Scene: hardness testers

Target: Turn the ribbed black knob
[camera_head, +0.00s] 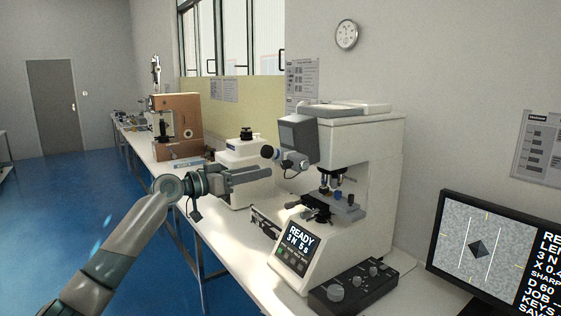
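A black knob (246,134) sits on top of the small white tester, and it looks like the ribbed one, though its ribs are too small to make out. The small white tester (236,153) stands on the bench behind the large white tester. My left gripper (264,171) reaches in from the left, below and in front of this knob, and hides part of the small tester's body. Its two grey fingers point right and look apart, with nothing between them. The knob is clear of the fingers. My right gripper is out of view.
The large white tester (365,145) stands right of my gripper, its eyepiece (268,152) close to the fingertips. A black control box (353,288) and a monitor (485,250) stand in front. A brown tester (178,118) stands further back. The blue floor is clear at left.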

